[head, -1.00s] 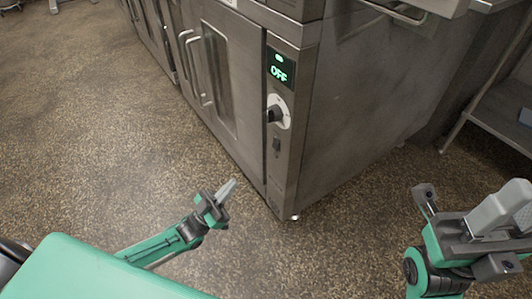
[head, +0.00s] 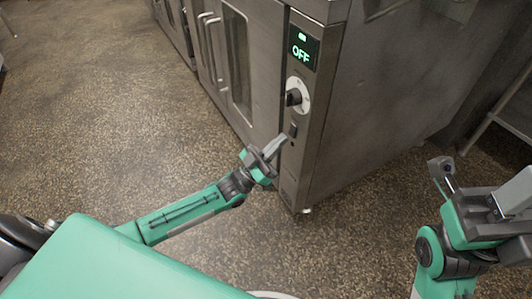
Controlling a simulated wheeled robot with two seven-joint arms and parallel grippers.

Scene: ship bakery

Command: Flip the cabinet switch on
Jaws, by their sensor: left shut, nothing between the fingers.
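The cabinet (head: 262,75) is a tall steel oven-like unit with a narrow control panel on its front right edge. The panel has a display (head: 303,48) reading OFF in green, a round dial with a black knob (head: 293,97), and a small dark switch (head: 293,130) below it. My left gripper (head: 281,142) is shut and empty, its fingertips beside the switch, just to its lower left. I cannot tell whether they touch the panel. My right gripper (head: 509,201) is at the lower right, away from the cabinet; its fingertips are not clear.
The cabinet's door handles (head: 211,50) stick out left of the panel. A metal rack (head: 502,125) stands at the far right. The speckled floor (head: 110,110) is clear on the left.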

